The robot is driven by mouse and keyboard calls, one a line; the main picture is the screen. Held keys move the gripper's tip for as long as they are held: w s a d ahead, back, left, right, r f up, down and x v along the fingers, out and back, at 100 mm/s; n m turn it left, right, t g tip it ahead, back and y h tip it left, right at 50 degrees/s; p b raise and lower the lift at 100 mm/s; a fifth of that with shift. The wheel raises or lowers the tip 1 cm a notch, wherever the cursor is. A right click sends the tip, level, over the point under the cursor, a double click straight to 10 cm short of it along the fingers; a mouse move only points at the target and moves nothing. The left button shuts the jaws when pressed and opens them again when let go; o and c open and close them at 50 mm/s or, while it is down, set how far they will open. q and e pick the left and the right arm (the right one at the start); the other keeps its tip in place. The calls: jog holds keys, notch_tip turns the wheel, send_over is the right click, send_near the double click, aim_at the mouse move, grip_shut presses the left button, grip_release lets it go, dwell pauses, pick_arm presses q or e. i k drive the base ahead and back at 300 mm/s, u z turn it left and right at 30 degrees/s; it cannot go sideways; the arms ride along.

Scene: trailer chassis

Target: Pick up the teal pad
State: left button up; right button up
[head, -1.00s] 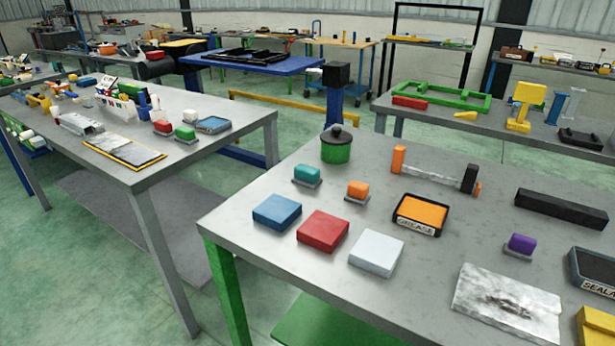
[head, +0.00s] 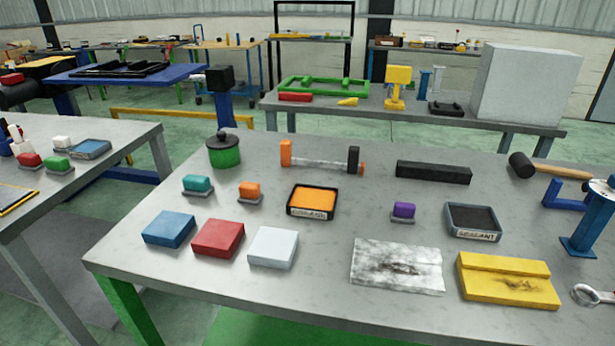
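The teal pad (head: 198,183) is a small rounded block on a thin grey base. It stands on the grey metal table (head: 330,286), towards the left, in front of the green pot with a dark lid (head: 225,155) and behind the blue block (head: 169,229). Nothing covers it. An orange pad (head: 250,189) on a similar base stands just to its right. Neither of my grippers is in the head view.
Red (head: 218,238) and white (head: 273,247) blocks stand along the table's front left. A grease tray (head: 313,214) is right of the orange pad. A purple pad (head: 404,210), sealant tray (head: 473,236), stained white plate (head: 397,266) and yellow plate (head: 508,290) lie farther right.

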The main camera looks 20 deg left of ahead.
aim_at(194, 186)
jog(key=z, duration=1.8)
jog(key=k, duration=1.75)
jog(key=u, duration=1.55)
jog(key=i, duration=0.2)
jog(key=u, duration=0.1)
